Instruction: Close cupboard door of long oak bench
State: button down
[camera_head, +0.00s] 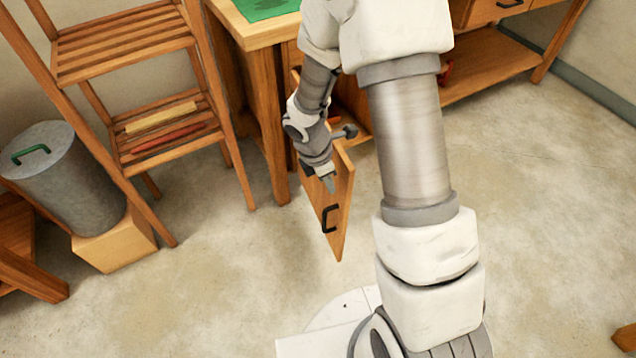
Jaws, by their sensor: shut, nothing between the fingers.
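The long oak bench (266,33) stands at the top of the view, with a green mat on its top at the left. Its cupboard door (342,208) is swung open and juts out toward me, with a black handle (329,219) on its face. My gripper (330,186) is shut and empty, pointing down in front of the door's face, above the handle. I cannot tell whether it touches the door. My arm hides much of the bench front and part of the cupboard opening.
A slatted wooden rack (125,50) stands left of the bench. A grey lidded bin (60,170) with a green handle sits on a wooden block (115,243). A lower shelf (495,65) runs under the bench at right. The concrete floor (220,280) around the door is clear.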

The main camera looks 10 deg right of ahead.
jog(key=shift+w+d, duration=0.15)
jog(key=shift+d, duration=0.7)
jog(key=shift+d, duration=0.15)
